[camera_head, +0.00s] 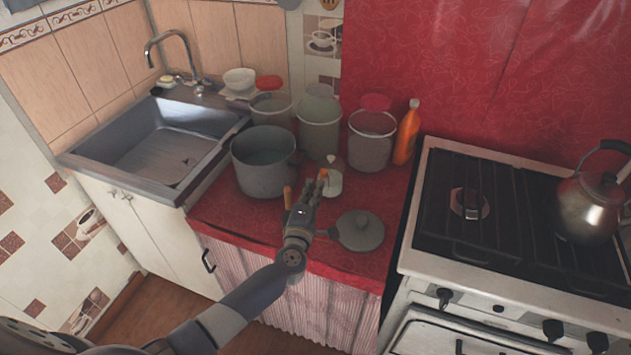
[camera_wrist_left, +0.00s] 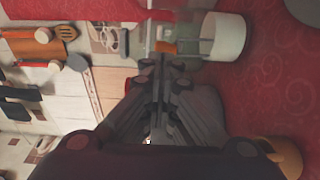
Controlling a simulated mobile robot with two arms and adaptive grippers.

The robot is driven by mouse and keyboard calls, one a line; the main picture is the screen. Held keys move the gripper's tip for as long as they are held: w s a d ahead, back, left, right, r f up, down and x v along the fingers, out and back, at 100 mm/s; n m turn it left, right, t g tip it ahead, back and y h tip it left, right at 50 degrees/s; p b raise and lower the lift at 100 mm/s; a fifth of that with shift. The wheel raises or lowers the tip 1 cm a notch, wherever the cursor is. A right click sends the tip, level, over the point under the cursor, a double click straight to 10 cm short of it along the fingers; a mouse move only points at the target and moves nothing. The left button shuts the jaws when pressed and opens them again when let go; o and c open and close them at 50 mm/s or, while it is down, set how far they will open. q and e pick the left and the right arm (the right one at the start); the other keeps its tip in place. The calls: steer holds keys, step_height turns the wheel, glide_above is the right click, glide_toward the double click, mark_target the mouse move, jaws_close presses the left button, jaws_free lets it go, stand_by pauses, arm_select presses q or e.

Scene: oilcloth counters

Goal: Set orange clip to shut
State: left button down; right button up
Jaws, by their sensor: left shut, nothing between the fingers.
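A small orange piece (camera_head: 323,173), which seems to be the orange clip, shows at the tips of my left gripper (camera_head: 318,183). It is beside a small white container (camera_head: 334,184) on the red counter. In the left wrist view the orange piece (camera_wrist_left: 165,47) lies just beyond my closed fingertips (camera_wrist_left: 160,64), left of the white container (camera_wrist_left: 222,38). My left gripper is shut and empty. I cannot tell whether it touches the orange piece, or whether the clip is open or shut. My right gripper is not in view.
Behind stand several canisters (camera_head: 319,130) and an orange bottle (camera_head: 407,135). A sink (camera_head: 95,160) is left; a stove (camera_head: 420,250) with a kettle (camera_head: 588,210) is right.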

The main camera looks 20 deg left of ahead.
arm_select(q)
steer(key=shift+w+a, duration=0.2)
steer(key=shift+w, duration=1.2)
steer(key=shift+w+r, duration=0.2)
steer(key=shift+w, duration=0.6)
steer(key=shift+s, duration=0.15)
